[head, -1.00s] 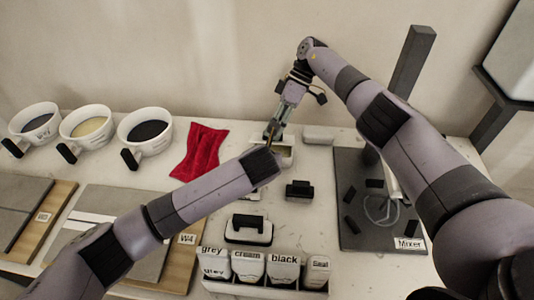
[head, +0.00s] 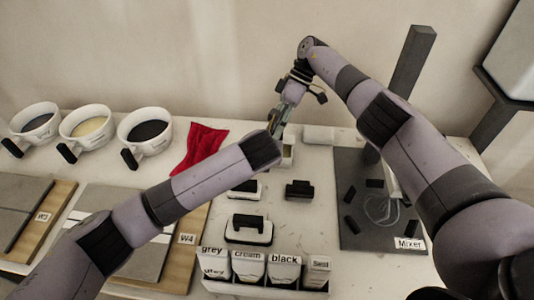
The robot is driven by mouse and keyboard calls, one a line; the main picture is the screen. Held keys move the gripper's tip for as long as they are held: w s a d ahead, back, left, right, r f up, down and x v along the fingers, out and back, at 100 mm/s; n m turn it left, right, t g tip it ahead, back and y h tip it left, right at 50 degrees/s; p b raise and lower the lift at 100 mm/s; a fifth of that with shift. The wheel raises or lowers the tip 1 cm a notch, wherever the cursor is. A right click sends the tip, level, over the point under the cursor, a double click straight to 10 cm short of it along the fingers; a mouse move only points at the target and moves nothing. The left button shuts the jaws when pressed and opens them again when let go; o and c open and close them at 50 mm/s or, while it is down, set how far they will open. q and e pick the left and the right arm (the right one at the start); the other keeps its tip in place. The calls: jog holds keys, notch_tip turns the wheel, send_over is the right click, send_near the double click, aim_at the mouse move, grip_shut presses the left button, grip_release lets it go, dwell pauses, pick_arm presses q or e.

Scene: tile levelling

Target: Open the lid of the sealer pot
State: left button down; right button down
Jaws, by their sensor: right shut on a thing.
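My right gripper (head: 279,122) points down at the back of the table, beside a small white container (head: 289,150). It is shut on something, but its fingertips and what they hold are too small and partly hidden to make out. The white container is partly covered by the end of my left arm. I cannot tell whether it is the sealer pot or how its lid stands. A white container labelled "Seal" (head: 317,271) stands at the right end of the front rack. My left gripper does not show; only its arm crosses the picture from the lower left.
Several white handled pots (head: 146,132) stand at the back left, beside a red cloth (head: 201,147). Tile boards lie at the left. The rack (head: 262,290) also holds grey, cream and black containers. Black-handled tools lie mid-table. A dark mixer board (head: 355,225) is at the right.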

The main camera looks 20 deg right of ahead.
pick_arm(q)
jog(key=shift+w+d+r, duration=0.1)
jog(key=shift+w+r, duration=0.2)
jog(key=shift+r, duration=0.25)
pick_arm(e)
jog(key=c, duration=1.5)
grip_release()
jog(key=shift+s+f, duration=0.15)
jog(key=shift+f, duration=0.15)
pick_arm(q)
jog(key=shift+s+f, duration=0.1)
